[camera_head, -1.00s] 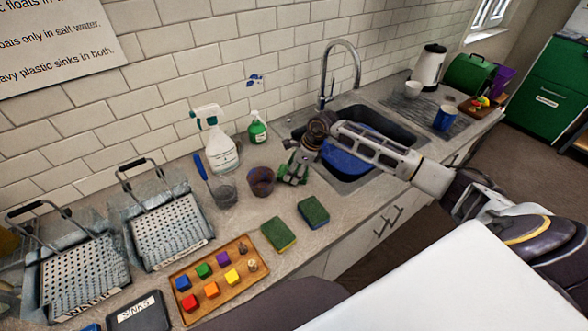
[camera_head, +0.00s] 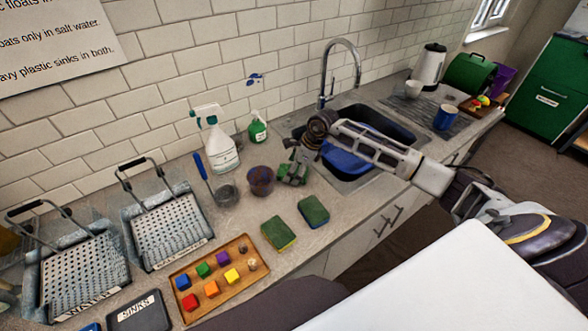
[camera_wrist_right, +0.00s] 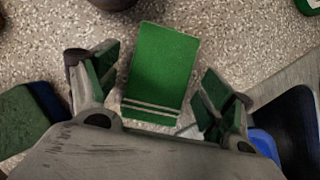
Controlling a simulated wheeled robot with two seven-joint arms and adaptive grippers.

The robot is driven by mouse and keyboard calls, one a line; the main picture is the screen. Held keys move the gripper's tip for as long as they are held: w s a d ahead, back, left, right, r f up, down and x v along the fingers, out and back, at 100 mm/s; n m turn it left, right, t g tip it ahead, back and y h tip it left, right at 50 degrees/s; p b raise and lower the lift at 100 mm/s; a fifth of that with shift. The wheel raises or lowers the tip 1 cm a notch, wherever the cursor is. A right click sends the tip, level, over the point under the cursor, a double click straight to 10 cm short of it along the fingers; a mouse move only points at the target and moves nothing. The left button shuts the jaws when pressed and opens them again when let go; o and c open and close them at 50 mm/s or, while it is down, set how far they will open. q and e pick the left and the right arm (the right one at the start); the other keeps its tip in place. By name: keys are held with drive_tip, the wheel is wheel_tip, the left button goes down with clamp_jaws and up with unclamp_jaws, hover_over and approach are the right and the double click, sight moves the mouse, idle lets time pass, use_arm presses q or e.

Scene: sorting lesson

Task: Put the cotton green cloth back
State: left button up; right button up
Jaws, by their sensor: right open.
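A flat green cloth with white stripes near one end lies on the speckled counter in the right wrist view (camera_wrist_right: 163,65). My right gripper (camera_wrist_right: 160,82) is open, with one finger on each side of the cloth's striped end. Its fingers show no grip on the cloth. In the head view the right gripper (camera_head: 292,172) is low over the counter, left of the sink, and largely hides the cloth. My left gripper is not in view.
A dark brown cup (camera_head: 261,181) stands just left of the right gripper. Two sponges, green-yellow (camera_head: 278,233) and green-blue (camera_head: 313,211), lie in front. The sink (camera_head: 375,122) opens at right. Spray bottle (camera_head: 220,150) and small green bottle (camera_head: 258,130) stand behind.

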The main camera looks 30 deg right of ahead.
drive_tip(key=b+v, duration=0.2)
drive_tip(key=v, duration=1)
drive_tip(key=shift+s+f, duration=0.1)
idle(0.8)
